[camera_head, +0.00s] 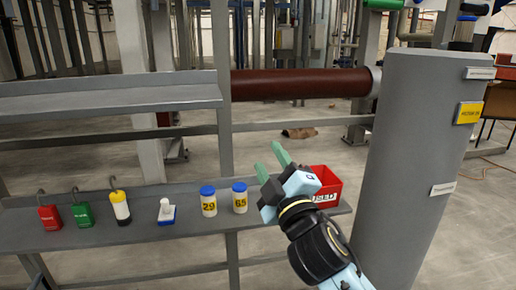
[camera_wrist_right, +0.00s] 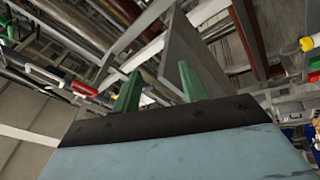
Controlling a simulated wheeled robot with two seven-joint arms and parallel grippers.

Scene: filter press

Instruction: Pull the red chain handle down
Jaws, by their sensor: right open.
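My right gripper (camera_head: 271,163) is raised in front of the shelf in the head view, its two green fingers pointing up and to the left. It is open and nothing is between the fingers. In the right wrist view the fingers (camera_wrist_right: 158,75) point up toward overhead pipes and beams. A small red piece (camera_wrist_right: 85,90) shows left of the fingers there, apart from them; I cannot tell whether it is the chain handle. No red chain handle can be made out in the head view. My left gripper is not in view.
A grey shelf (camera_head: 110,237) holds red (camera_head: 50,217) and green (camera_head: 83,215) padlocks, a yellow-white-black item (camera_head: 120,208), jars (camera_head: 208,203) and a red box (camera_head: 328,187). A grey column (camera_head: 405,170) stands right of my right arm. A brown pipe (camera_head: 300,83) runs behind.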

